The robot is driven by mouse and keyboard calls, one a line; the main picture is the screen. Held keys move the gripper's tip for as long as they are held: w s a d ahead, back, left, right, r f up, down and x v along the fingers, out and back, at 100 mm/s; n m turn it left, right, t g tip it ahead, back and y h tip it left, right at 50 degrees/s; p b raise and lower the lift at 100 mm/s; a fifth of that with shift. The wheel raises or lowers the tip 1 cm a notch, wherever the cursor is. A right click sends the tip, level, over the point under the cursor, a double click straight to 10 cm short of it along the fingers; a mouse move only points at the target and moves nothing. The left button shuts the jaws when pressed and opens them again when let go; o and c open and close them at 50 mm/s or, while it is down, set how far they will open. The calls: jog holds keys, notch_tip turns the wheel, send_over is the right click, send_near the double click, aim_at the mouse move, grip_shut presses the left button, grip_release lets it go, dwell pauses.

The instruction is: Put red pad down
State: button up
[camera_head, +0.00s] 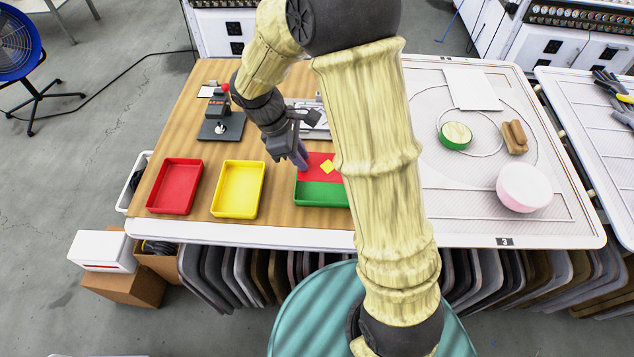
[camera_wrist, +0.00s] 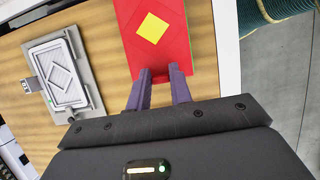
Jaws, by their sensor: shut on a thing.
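The red pad (camera_head: 312,172) is a flat red piece with a yellow diamond. In the head view it appears over the back part of the green tray (camera_head: 322,196). I cannot tell whether it touches the tray. My gripper (camera_head: 301,160) is shut on the pad's edge. In the wrist view the purple fingertips (camera_wrist: 160,76) meet the near edge of the red pad (camera_wrist: 128,15), and its diamond faces the camera. My arm hides the tray's right end in the head view.
A red tray (camera_head: 175,186) and a yellow tray (camera_head: 238,190) stand left of the green tray. A black device with a red knob (camera_head: 220,118) stands behind them. A grey framed plate (camera_wrist: 62,72) lies nearby. The table's front edge is close.

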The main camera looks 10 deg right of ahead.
notch_tip(320, 180, down, 5)
jog(key=shift+w+r, duration=0.1)
jog(key=shift+w, duration=0.05)
jog(key=shift+a+f, duration=0.15)
jog(key=shift+f, duration=0.1)
jog(key=shift+s, duration=0.2)
jog(key=shift+w+f, duration=0.1)
jog(key=shift+f, duration=1.75)
jog(key=o, duration=0.9)
jog(key=shift+f, duration=0.1)
